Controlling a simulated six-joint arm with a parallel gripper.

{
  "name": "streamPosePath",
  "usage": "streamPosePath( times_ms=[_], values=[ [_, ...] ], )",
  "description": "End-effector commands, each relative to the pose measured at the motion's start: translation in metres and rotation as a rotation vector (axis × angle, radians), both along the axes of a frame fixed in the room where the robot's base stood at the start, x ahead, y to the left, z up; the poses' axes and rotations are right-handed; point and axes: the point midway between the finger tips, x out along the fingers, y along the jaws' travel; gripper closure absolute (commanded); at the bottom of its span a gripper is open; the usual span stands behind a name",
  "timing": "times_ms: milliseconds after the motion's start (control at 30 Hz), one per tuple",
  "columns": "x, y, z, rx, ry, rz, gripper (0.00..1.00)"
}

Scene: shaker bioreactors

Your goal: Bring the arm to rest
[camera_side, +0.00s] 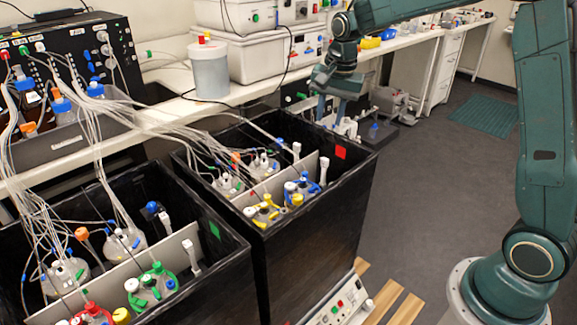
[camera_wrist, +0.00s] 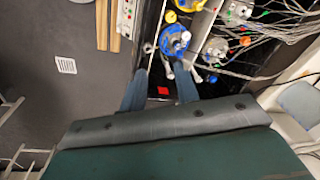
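My arm is green, and my gripper (camera_side: 331,110) hangs high at the back of the side view, over the far end of the right black box (camera_side: 310,225). Its two blue-grey fingers point down and stand apart with nothing visible between them. In the wrist view my gripper (camera_wrist: 161,76) also shows open and empty, with the box's red marker (camera_wrist: 163,91) between and beyond the fingers. A blue-capped vessel (camera_wrist: 175,39) lies just past the fingertips in that view. The exact height of the fingers above the box rim is hard to tell.
The right box holds blue-capped (camera_side: 301,187) and yellow-capped (camera_side: 264,212) vessels with tubes. The left black box (camera_side: 225,265) holds green-capped (camera_side: 150,285) and red-capped vessels. A bench (camera_side: 185,115) with a grey container (camera_side: 210,72) runs behind. Open floor (camera_side: 440,160) lies to the right.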

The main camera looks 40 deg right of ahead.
Motion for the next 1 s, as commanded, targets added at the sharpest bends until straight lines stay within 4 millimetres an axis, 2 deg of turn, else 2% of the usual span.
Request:
streamPosePath(
  times_ms=[33,200,500,733,1000],
  values=[
    [-0.01,0.005,0.011,-0.007,-0.014,0.036,0.69],
    [-0.041,0.018,0.037,-0.033,-0.05,0.16,0.69],
    [-0.103,0.038,0.071,-0.087,-0.113,0.38,0.69],
    [-0.151,0.051,0.085,-0.137,-0.161,0.547,0.69],
    [-0.208,0.063,0.088,-0.202,-0.214,0.739,0.69]
  ],
)
